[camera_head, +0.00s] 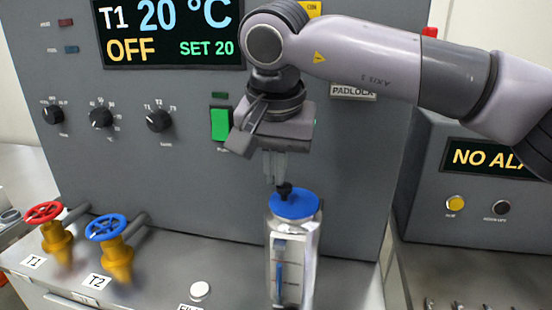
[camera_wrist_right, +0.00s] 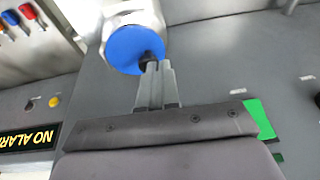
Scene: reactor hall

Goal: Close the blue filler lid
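The blue filler lid (camera_head: 294,206) is a round disc with a black knob (camera_head: 284,190) near its edge. It lies over the top of a clear and white filler vessel (camera_head: 312,255) on the bench. My right gripper (camera_head: 280,181) points down from above, and its two fingers are close together at the knob. In the right wrist view the fingertips (camera_wrist_right: 155,66) meet the knob in front of the blue disc (camera_wrist_right: 128,48). They look shut on it, though the contact is partly hidden. I cannot tell whether the lid sits fully flat. My left gripper is not in view.
A grey control panel (camera_head: 200,185) with dials and a green switch (camera_head: 221,124) stands close behind the gripper. A red valve wheel (camera_head: 44,212) and a blue one (camera_head: 106,227) stand at the left. An alarm box (camera_head: 470,205) stands at the right.

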